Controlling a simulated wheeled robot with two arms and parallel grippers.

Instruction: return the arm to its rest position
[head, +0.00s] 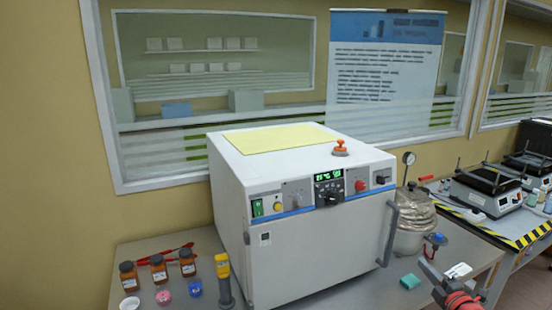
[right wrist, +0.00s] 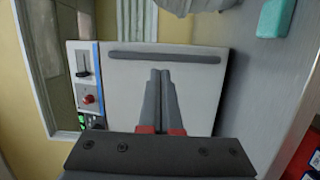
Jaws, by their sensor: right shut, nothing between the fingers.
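My right gripper (head: 426,266) is at the lower right of the head view, in front of and to the right of the white oven (head: 320,255). In the right wrist view the two grey fingers of the right gripper (right wrist: 160,73) lie together, shut and empty. They point toward the oven's front door (right wrist: 205,85), with a gap that I cannot measure. The door looks closed. Its grey handle (head: 388,235) runs down its right side and shows as a dark bar in the wrist view (right wrist: 165,57). My left gripper is not in view.
Brown bottles (head: 158,268), small lidded jars and a yellow-topped tool (head: 223,270) stand left of the oven. A metal vessel with a gauge (head: 412,222) stands right of it. A teal block (head: 410,281) lies near my right gripper. Instruments stand on the right bench (head: 515,232).

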